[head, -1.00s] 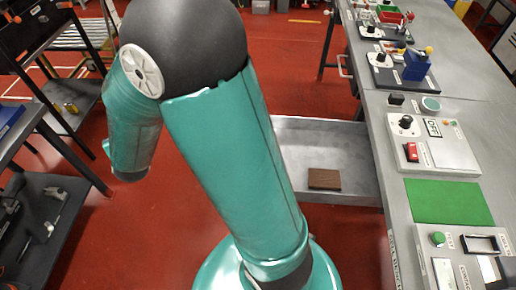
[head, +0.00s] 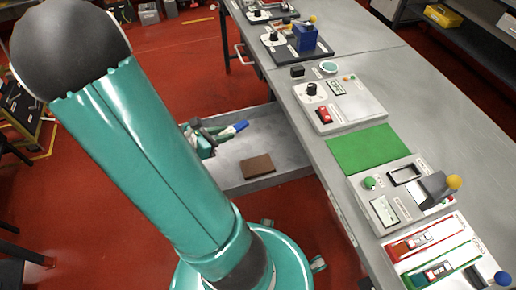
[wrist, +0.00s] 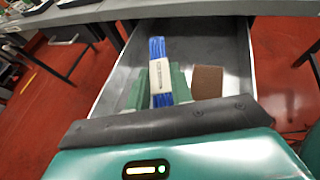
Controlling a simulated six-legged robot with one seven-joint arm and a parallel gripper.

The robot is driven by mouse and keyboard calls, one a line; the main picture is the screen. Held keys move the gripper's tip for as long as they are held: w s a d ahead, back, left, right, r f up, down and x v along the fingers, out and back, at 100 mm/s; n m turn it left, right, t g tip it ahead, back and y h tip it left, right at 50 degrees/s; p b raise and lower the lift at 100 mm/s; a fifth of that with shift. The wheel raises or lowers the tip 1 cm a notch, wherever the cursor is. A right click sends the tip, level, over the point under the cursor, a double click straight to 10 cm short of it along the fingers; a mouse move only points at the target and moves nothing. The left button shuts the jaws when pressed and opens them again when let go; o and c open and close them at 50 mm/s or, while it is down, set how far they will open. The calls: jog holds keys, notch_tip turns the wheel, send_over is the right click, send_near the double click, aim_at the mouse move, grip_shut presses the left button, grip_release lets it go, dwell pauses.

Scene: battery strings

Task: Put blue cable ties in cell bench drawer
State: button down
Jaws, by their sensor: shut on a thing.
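The cell bench drawer (head: 285,152) is pulled open from the side of the grey bench, and its grey floor shows in the head view. My gripper (head: 216,137) is at the drawer's left part in the head view. It is shut on the blue cable ties (wrist: 157,64), a blue bundle with a pale band. In the wrist view the green fingers (wrist: 160,82) hold the bundle over the open drawer (wrist: 210,40). I cannot tell whether the bundle touches the drawer floor.
A brown block (head: 257,166) lies in the drawer, to the right of the bundle in the wrist view (wrist: 208,81). The bench top carries a green mat (head: 368,148), a control panel (head: 335,104) and a blue device (head: 305,36). The drawer floor around the block is bare.

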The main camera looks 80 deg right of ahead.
jog(key=s+a+m+g+y, duration=0.2)
jog(key=s+m+g+y, duration=0.15)
jog(key=s, duration=0.45)
send_over(251, 138)
jog(key=shift+m+t, duration=0.25)
jog(key=f, duration=0.9)
jog(key=shift+a, duration=0.3)
jog(key=shift+w+d+f, duration=0.1)
jog(key=shift+d+f, duration=0.1)
jog(key=shift+f, duration=0.1)
jog(key=shift+d+f, duration=0.1)
jog(key=shift+f, duration=1.45)
jog(key=shift+f, duration=0.15)
jog(key=c, duration=1.2)
grip_release()
jog(key=shift+c, duration=0.2)
